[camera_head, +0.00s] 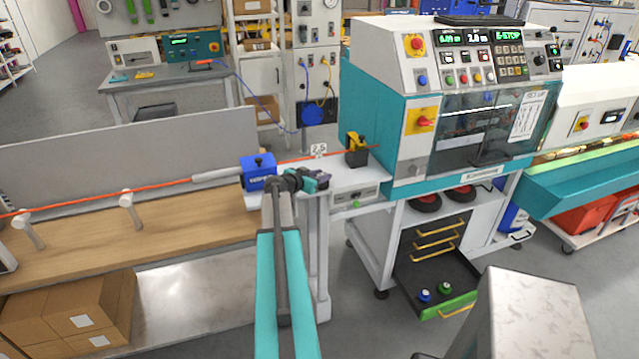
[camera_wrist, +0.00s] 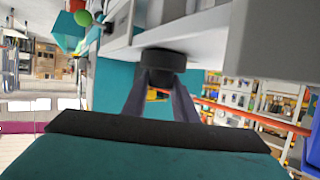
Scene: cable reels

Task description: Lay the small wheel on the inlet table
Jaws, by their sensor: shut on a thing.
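My gripper (camera_head: 320,181) is at the front edge of the inlet table (camera_head: 372,179), a pale narrow top on the left of the teal and white machine. In the wrist view a dark, short round piece (camera_wrist: 162,63), which looks like the small wheel, sits between my two fingertips, and my gripper is shut on it. In the head view the wheel is hard to tell from the dark fingers. In the wrist view the pale table edge (camera_wrist: 205,37) is close beyond the wheel; I cannot tell whether they touch.
A blue clamp block (camera_head: 257,171) and a yellow and black guide (camera_head: 356,150) stand on the table, with an orange cable (camera_head: 110,199) running through. A small "2,5" tag (camera_head: 319,150) is between them. An open drawer (camera_head: 415,282) below holds a blue and a green-topped piece.

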